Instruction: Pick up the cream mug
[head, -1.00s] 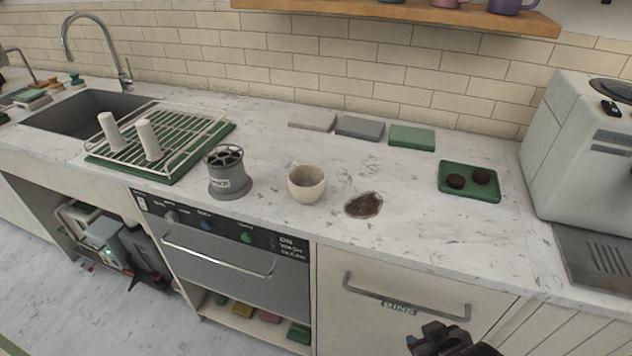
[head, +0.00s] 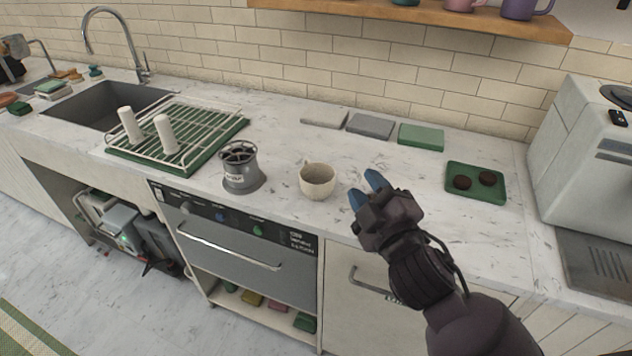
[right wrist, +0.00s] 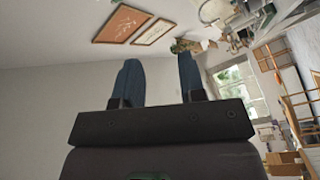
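The cream mug (head: 317,182) stands upright on the marble counter, near its front edge and right of a grey cylindrical holder. My right gripper (head: 366,188) is just right of the mug in the head view, apart from it, with its blue fingers pointing up and to the left. The fingers are spread and empty. In the right wrist view the two blue fingers (right wrist: 158,82) are apart with nothing between them, and the mug does not show there. My left gripper is not in view.
The grey holder (head: 240,168) stands close left of the mug. A dish rack (head: 205,122) is further left. Grey and green cloths (head: 421,137) lie behind. A green tray (head: 500,194) with two dark pucks is at right, beside a white machine (head: 582,150).

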